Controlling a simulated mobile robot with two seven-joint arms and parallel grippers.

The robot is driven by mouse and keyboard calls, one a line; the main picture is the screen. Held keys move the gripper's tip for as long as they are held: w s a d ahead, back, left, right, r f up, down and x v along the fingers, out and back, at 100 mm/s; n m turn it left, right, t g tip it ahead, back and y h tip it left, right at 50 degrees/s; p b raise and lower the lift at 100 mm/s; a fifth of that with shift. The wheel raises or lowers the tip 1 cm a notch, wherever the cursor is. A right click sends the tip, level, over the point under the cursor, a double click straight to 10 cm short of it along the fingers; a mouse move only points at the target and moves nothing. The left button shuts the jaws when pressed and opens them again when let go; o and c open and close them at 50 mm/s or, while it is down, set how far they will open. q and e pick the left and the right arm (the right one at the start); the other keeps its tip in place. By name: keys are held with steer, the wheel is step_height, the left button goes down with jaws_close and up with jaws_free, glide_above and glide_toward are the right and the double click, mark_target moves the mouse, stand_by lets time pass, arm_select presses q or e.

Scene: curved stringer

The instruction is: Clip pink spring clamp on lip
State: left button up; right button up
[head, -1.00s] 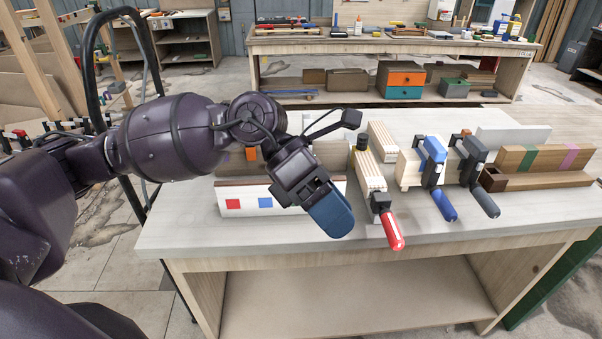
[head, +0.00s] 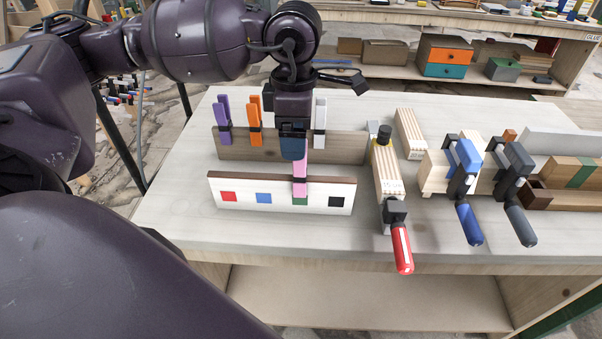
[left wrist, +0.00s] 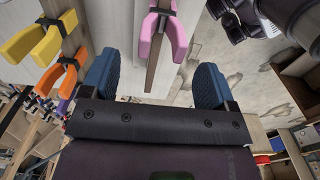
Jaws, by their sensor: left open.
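The pink spring clamp (head: 300,178) stands upright on the brown top lip of the white front board (head: 235,207), above its green square. Its jaws straddle the lip, with pink handles on both sides of the board. It also shows in the left wrist view (left wrist: 172,38). My left gripper (head: 293,152) points down just above the clamp. In the left wrist view its two blue fingers (left wrist: 155,82) are spread wide, with nothing held between them; the clamp is apart from them. My right gripper is not in view.
Behind stands a brown board (head: 345,147) with purple (head: 224,122), orange (head: 254,122) and white (head: 320,115) clamps. A yellow clamp (left wrist: 28,46) shows in the wrist view. A red-handled bar clamp (head: 402,248) lies to the right. The table's front left is clear.

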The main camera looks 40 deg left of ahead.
mark_target(300, 170)
arm_select(q)
steer(key=shift+d+f, duration=0.15)
steer(key=shift+f, duration=0.7)
steer(key=f, duration=0.3)
steer(key=shift+w+d+f, duration=0.2)
steer(key=shift+d, duration=0.05)
steer(key=shift+f, duration=0.45)
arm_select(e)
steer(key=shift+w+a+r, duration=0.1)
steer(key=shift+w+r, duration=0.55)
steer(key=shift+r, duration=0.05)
